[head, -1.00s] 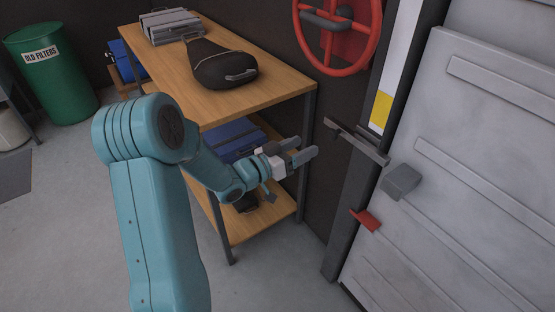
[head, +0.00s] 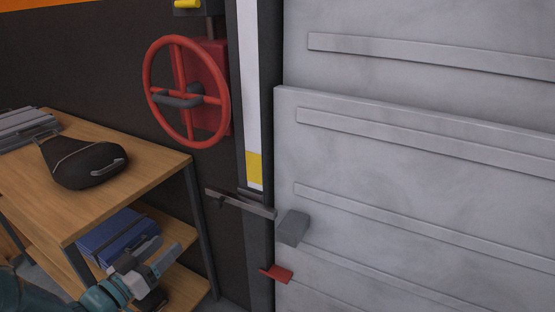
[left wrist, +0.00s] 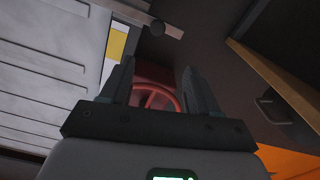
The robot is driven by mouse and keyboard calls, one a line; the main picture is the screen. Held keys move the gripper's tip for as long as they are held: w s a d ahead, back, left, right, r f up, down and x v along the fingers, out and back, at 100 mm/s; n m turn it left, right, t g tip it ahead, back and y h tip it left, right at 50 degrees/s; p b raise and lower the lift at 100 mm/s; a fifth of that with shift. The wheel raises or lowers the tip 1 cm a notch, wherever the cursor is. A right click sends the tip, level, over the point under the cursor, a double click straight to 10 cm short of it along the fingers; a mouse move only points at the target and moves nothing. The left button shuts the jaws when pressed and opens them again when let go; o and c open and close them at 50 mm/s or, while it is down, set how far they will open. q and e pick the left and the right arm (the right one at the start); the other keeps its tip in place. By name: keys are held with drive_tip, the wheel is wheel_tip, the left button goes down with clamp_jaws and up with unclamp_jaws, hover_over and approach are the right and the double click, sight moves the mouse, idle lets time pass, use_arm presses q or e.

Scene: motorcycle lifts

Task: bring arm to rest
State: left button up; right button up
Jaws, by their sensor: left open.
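My left arm comes in at the bottom left of the head view, teal with a grey gripper (head: 155,260). The gripper is in front of the wooden shelf unit (head: 150,165), near its lower level, and looks empty. In the left wrist view the two dark fingers (left wrist: 160,88) stand apart with nothing between them. Behind the gap shows the red handwheel (left wrist: 155,98). My right gripper is in neither view.
A black bag (head: 85,165) and a grey case (head: 25,128) lie on the shelf top. A blue case (head: 118,232) is on the lower level. The red handwheel (head: 147,85) is on the dark wall. A grey latch bar (head: 240,203) and a red tab (head: 277,274) sit beside the ribbed grey door (head: 420,200).

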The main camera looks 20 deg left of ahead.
use_arm(q)
drive_tip(key=w+d+f+m+g+h+p, duration=0.1)
drive_tip(key=w+d+h+p, duration=0.15)
drive_tip(key=d, duration=0.45)
drive_tip(key=w+d+h+p, duration=0.1)
drive_tip(key=w+d+h, duration=0.25)
drive_tip(key=d, duration=0.35)
drive_tip(key=w+d+f+g+p, duration=0.2)
drive_tip(key=d+f+g, duration=0.2)
drive_tip(key=d+f, duration=0.6)
drive_tip(key=s+d+f+g+y, duration=0.1)
drive_tip(key=s+d+f+g, duration=0.55)
drive_tip(key=d+f, duration=0.2)
drive_tip(key=s+a+f+n+g+y, duration=0.1)
drive_tip(key=s+f+g, duration=0.5)
drive_tip(key=s, duration=0.6)
drive_tip(key=shift+s+f+y, duration=0.25)
drive_tip(key=shift+f+y, duration=0.25)
drive_tip(key=shift+y, duration=0.1)
drive_tip(key=shift+a, duration=0.15)
